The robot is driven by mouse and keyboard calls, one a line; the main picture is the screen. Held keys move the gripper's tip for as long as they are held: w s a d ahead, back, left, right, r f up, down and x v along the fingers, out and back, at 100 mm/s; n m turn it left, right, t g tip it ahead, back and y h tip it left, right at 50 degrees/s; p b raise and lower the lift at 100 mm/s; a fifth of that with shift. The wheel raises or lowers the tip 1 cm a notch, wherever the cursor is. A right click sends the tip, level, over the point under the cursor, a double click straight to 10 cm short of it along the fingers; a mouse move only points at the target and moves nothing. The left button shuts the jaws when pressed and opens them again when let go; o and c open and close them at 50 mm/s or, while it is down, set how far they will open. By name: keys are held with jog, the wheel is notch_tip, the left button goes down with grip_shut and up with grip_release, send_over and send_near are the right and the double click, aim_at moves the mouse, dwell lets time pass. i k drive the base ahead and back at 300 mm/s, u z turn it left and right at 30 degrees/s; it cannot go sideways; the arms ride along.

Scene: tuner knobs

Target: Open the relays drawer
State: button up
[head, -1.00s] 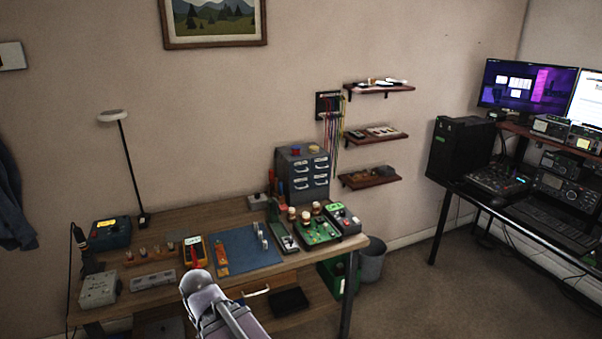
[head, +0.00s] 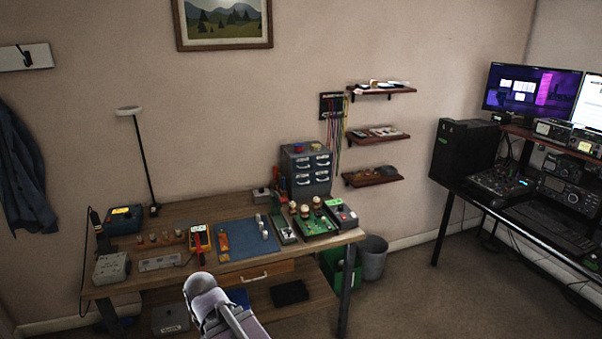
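A small grey drawer cabinet (head: 306,187) stands at the back right of the wooden workbench. It has several small drawers in two columns, with pale handles or labels, and they look shut. Any writing is too small to read, so I cannot tell which one is the relays drawer. A wide wooden drawer (head: 272,270) with a light handle sits under the bench top and looks shut. My arm shows at the bottom centre, in front of the bench and well short of the cabinet. My gripper cannot be made out.
A green circuit board (head: 316,228) and several tools stand in front of the cabinet. A blue mat (head: 240,250) and a yellow multimeter (head: 199,238) lie to the left. A grey bin (head: 373,257) stands right of the bench. Floor is clear between bench and radio desk.

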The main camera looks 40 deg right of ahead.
aim_at(300, 164)
jog(key=u, duration=0.2)
jog(key=k, duration=0.45)
jog(key=z, duration=0.8)
jog(key=i, duration=1)
jog(key=z, duration=0.05)
